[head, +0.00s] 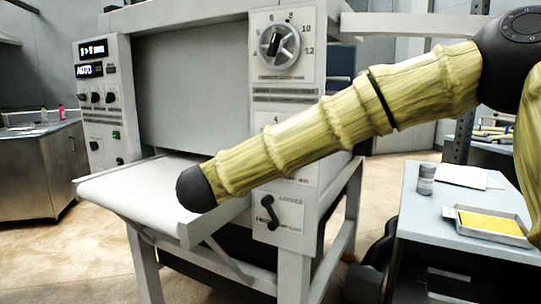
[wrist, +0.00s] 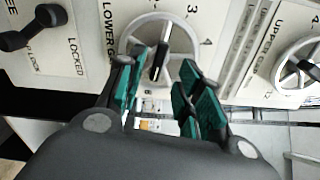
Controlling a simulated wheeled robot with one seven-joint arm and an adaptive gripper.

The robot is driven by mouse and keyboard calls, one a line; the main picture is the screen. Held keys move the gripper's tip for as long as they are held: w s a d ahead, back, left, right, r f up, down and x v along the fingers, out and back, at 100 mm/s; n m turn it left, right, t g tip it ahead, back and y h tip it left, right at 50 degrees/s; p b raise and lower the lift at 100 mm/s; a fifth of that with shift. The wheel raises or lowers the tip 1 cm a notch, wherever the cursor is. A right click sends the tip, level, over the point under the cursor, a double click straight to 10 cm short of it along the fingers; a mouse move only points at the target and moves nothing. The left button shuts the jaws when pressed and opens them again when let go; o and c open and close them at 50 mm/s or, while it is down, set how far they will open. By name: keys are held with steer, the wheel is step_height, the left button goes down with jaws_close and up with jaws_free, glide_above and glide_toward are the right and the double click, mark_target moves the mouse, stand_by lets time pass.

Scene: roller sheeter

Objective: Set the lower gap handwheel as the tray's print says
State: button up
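The lower gap handwheel (wrist: 139,36) is a silver ring with a dark and silver bar across its middle, on a white panel with "LOWER" beside it. The numbers 3 and 4 show near its rim; its exact setting I cannot tell. My gripper (wrist: 163,62) has green pads and is open, one finger to each side of the bar in the wrist view. Whether the pads touch it I cannot tell. In the head view my arm hides the lower handwheel and my gripper. A shallow tray (head: 527,241) with a yellow filling lies on a side table; no print is readable.
The upper handwheel (head: 296,61) sits high on the machine; it also shows in the wrist view (wrist: 283,66). A black lock lever (head: 269,212) is low on the panel. The side table (head: 425,231) also holds a grey canister (head: 426,179) and paper (head: 466,176).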

steer(key=v, duration=0.6)
stand_by(0.5)
